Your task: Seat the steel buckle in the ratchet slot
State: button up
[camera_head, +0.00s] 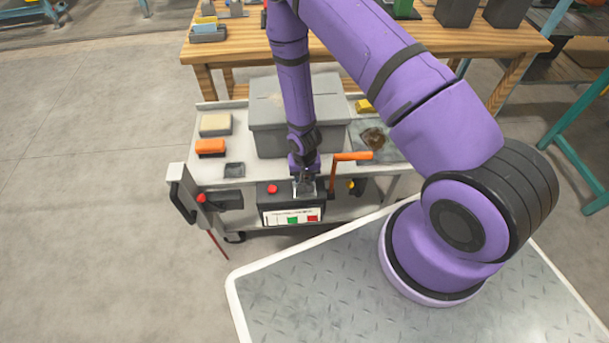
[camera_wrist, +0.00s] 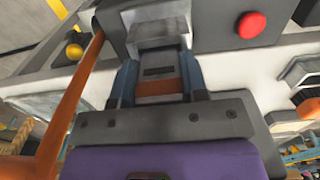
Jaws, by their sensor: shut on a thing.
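My gripper (camera_head: 305,180) points down at the top of a dark ratchet box (camera_head: 292,201) on the cart's near side. In the wrist view, my gripper (camera_wrist: 158,80) has its blue-grey fingers closed on both sides of the steel buckle (camera_wrist: 157,71), which has a dark slot and an orange band below it. The far end of the buckle meets or overlaps a grey metal housing (camera_wrist: 158,30) on the box. The ratchet slot itself is hidden, and I cannot tell how deep the buckle sits. In the head view my gripper hides the buckle.
An orange crank handle (camera_head: 352,157) rises right beside my gripper. A red button (camera_head: 272,189) sits left on the box top. A large grey case (camera_head: 268,112) stands behind on the cart (camera_head: 203,171). An orange block (camera_head: 210,147) and a beige block (camera_head: 215,124) lie left.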

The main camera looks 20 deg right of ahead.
jog(key=shift+f, duration=0.15)
jog(key=shift+f, duration=0.2)
grip_shut()
jog(key=shift+s+f, duration=0.1)
jog(key=shift+f, duration=0.15)
jog(key=o, duration=1)
grip_release()
jog(key=shift+r, duration=0.1)
notch_tip(320, 180, up, 13)
jog(key=shift+r, duration=0.1)
